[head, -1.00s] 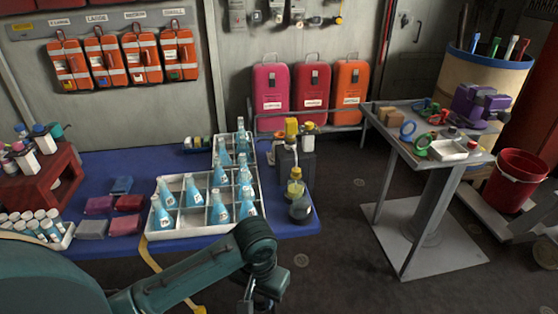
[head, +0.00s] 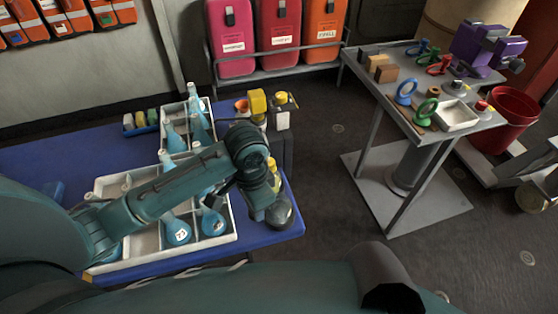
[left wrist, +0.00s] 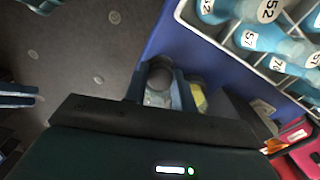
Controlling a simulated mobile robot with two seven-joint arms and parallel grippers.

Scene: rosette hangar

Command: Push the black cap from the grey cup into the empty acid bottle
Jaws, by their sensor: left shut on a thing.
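My left gripper reaches the table's front right corner; its fingertips are hidden in the head view by its own wrist. In the left wrist view my left gripper (left wrist: 160,76) has its fingers on either side of a dark, round-topped thing with a paler grey part below. A dark grey rounded thing (head: 281,213), perhaps the grey cup, stands at the table corner beside the gripper. I cannot tell the black cap apart from it. A yellow thing (left wrist: 199,99) is just right of the fingers. I cannot make out the empty acid bottle. My right gripper is not in view.
White divided trays (head: 232,226) hold several numbered blue flasks (head: 176,230). A white-labelled container with a yellow top (head: 282,110) and a yellow item (head: 258,104) stand behind my arm. A grey side table (head: 412,128) with tools is at right, with open floor between.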

